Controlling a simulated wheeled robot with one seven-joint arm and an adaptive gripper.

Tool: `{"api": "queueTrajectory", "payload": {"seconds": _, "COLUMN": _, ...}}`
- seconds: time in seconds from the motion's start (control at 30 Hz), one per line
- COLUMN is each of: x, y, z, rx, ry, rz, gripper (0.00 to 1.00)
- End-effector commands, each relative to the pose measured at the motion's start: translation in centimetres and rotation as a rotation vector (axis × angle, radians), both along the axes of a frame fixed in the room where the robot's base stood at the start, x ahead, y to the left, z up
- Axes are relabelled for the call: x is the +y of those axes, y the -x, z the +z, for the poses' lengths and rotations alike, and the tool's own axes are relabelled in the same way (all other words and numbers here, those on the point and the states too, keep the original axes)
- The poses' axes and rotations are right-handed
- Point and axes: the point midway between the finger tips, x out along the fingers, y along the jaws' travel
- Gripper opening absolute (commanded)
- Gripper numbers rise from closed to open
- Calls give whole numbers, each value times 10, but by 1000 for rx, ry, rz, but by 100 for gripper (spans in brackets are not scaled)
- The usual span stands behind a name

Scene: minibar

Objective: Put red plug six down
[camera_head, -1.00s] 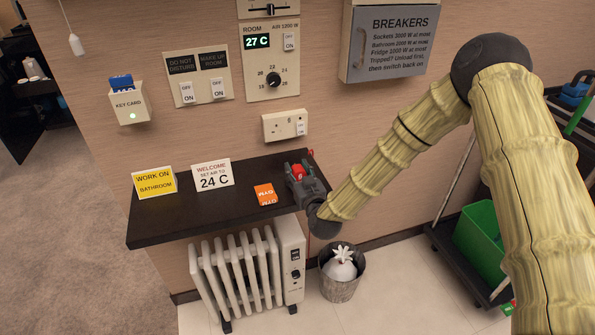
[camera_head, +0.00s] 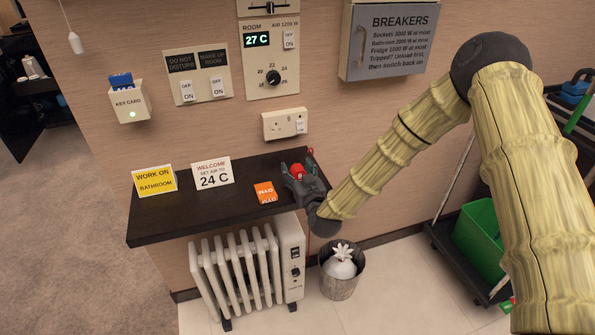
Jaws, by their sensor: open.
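The red plug (camera_head: 298,171) is at the right end of the dark shelf (camera_head: 165,226), between the fingers of my gripper (camera_head: 297,169). The fingers are spread, with the plug seen between them. I cannot tell whether a finger still touches it, and its lower part is hidden by my gripper. A small red bit (camera_head: 310,152) shows at the back of the shelf, and a thin red line hangs below the shelf near my wrist. The wall socket (camera_head: 284,125) above the shelf has no plug in it.
An orange card (camera_head: 265,192) lies just left of my gripper. A white welcome card (camera_head: 212,174) and a yellow bathroom card (camera_head: 154,181) stand farther left. A white radiator (camera_head: 240,268) and a bin (camera_head: 342,271) are below the shelf. The shelf's front left is clear.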

Motion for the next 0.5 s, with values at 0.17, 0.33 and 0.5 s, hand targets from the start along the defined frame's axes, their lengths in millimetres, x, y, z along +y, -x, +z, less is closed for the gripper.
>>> {"api": "queueTrajectory", "payload": {"seconds": 0.17, "x": -8, "y": 24, "z": -1, "rx": 3, "ry": 1, "rz": 2, "gripper": 61}}
{"api": "queueTrajectory", "payload": {"seconds": 0.33, "x": -17, "y": 55, "z": 1, "rx": 2, "ry": 1, "rz": 2, "gripper": 61}}
{"api": "queueTrajectory", "payload": {"seconds": 0.5, "x": -27, "y": 83, "z": 2, "rx": 2, "ry": 1, "rz": 1, "gripper": 61}}
